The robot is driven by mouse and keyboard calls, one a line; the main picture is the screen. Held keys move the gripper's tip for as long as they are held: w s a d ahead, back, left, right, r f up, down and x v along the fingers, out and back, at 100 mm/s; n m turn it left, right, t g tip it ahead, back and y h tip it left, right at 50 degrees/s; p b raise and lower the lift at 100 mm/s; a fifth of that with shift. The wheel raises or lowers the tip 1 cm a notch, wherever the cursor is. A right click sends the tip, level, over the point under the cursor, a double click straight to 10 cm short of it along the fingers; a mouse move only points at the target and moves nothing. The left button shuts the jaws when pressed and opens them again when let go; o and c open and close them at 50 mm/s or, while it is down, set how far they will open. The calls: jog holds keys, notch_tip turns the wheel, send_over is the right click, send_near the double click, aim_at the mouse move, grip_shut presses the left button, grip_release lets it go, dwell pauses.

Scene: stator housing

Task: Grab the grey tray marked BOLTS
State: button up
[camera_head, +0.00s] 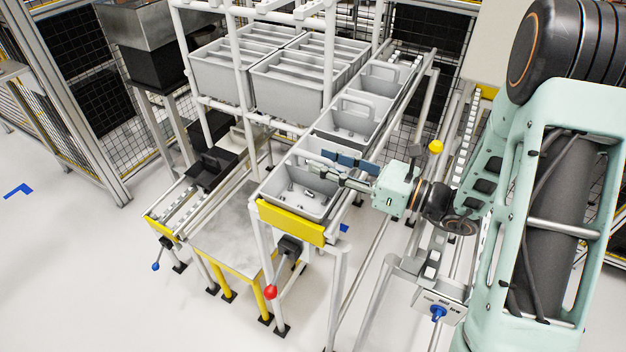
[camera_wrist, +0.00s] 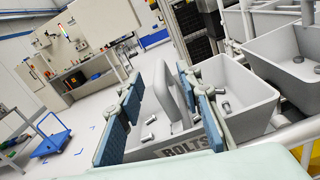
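The grey tray marked BOLTS (camera_wrist: 188,148) fills the lower middle of the wrist view, with its label facing me and several bolts loose inside. Its upright grey handle (camera_wrist: 182,88) stands between my blue-padded fingers. In the head view, the front grey tray (camera_head: 277,186) sits at the near end of the rack, behind a yellow bar. My gripper (camera_head: 338,165) reaches over this tray from the right; it also shows in the wrist view (camera_wrist: 160,88). The fingers are spread on both sides of the handle. I cannot tell whether any finger touches it.
More grey trays (camera_head: 352,122) line the same rack behind the front one; one with bolts (camera_wrist: 285,62) is at the right. Larger grey bins (camera_head: 300,85) and white rack posts (camera_head: 240,60) stand close on the left. A blue trolley (camera_wrist: 48,140) is on the distant floor.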

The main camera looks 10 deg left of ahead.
aim_at(301, 153)
jog(key=x, duration=0.5)
jog(key=shift+c, duration=0.3)
grip_shut()
